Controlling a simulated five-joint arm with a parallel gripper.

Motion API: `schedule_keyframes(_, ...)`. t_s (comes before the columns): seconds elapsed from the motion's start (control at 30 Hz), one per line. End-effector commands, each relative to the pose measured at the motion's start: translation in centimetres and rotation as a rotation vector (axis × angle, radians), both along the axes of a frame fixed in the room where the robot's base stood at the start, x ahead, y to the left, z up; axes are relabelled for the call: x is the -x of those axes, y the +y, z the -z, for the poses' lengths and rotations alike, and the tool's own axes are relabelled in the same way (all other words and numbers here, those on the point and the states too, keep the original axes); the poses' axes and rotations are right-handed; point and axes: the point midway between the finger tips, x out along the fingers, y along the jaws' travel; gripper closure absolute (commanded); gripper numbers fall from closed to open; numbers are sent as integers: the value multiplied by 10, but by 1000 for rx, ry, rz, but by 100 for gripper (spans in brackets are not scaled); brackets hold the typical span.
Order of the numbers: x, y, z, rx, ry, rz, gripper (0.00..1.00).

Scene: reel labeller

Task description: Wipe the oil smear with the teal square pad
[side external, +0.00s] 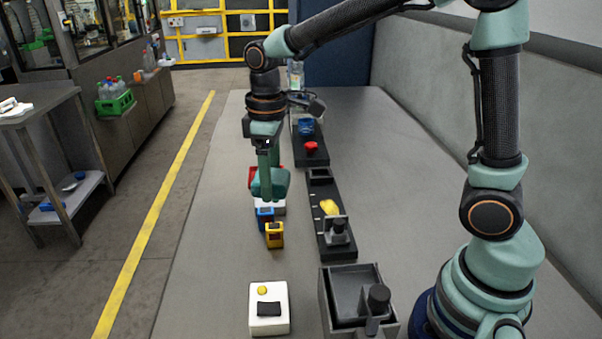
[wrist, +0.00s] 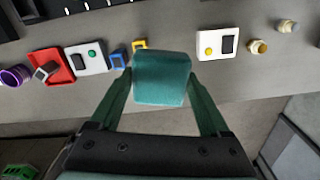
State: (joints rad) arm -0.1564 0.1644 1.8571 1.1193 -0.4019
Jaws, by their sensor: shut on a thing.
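The teal square pad (side external: 270,184) is between the fingers of my gripper (side external: 267,158), which is shut on it, above the grey bench in the side external view. In the wrist view the teal pad (wrist: 162,80) fills the space between the two green fingers of my gripper (wrist: 161,88), and its broad face shows. In the side view the pad hangs behind the yellow and blue blocks and partly covers a white and a red thing. I cannot make out the oil smear in either view; the pad and gripper hide part of the bench.
A yellow block (side external: 275,235) and a blue block (side external: 264,217) stand close to the pad. A white box with a yellow button (side external: 268,320) is nearer the camera. A dark bin (side external: 330,300) and a black rail (side external: 322,190) lie to the right. The bench's left part is bare.

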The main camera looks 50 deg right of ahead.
Motion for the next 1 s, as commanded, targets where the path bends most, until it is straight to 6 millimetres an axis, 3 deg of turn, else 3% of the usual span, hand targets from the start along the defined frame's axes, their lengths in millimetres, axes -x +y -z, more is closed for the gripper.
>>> schedule_keyframes(0.13, -18, -59, 22, 1, 5, 367, 64)
schedule_keyframes(0.3, -27, -128, 49, 1, 5, 795, 64)
schedule_keyframes(0.5, -24, -189, 72, 0, 3, 1166, 64)
schedule_keyframes(0.7, -20, -214, 82, 0, 1, 1329, 64)
schedule_keyframes(1.0, -19, -217, 97, 1, 3, 1347, 64)
